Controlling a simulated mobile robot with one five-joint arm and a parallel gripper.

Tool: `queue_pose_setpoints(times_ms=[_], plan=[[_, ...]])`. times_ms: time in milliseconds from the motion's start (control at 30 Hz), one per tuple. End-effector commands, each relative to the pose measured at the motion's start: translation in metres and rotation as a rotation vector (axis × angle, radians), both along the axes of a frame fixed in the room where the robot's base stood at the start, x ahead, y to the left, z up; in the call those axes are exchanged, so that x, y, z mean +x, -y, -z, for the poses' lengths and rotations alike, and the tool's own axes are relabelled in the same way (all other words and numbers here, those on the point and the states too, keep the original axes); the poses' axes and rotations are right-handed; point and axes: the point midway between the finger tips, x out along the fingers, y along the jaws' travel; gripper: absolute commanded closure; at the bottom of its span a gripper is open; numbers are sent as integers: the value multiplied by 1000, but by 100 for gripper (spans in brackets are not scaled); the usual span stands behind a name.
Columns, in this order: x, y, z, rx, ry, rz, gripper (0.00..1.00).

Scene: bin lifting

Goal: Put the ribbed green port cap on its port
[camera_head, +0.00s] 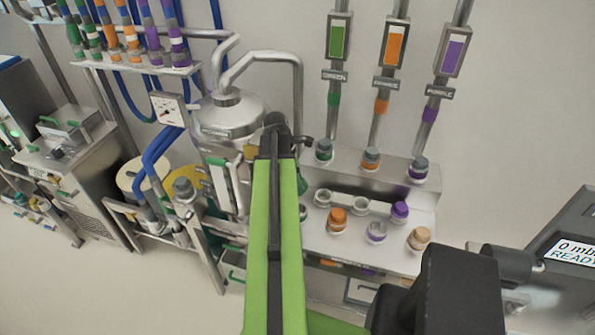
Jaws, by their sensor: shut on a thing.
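The ribbed green port cap cannot be made out. A small green patch (302,185) shows at the right edge of my arm, too hidden to identify. I cannot tell whether this is the cap's port. My green arm reaches up the middle of the picture to a dark joint (275,125). My gripper is not visible; the arm covers the area behind it.
The shelf (400,262) holds an orange cap (337,220), a purple cap (399,212), a tan cap (419,238) and pale rings (360,205). Orange and purple lines stand right of the green one. A steel vessel (228,115) and hoses crowd the left.

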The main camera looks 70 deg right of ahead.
Motion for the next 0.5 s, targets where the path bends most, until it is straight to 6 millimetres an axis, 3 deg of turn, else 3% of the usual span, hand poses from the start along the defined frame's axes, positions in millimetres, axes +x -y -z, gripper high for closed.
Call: queue_pose_setpoints(times_ms=[67, 500], plan=[[-2, -1, -9, 0, 0, -15, 100], [-3, 1, 15, 0, 0, -14, 100]])
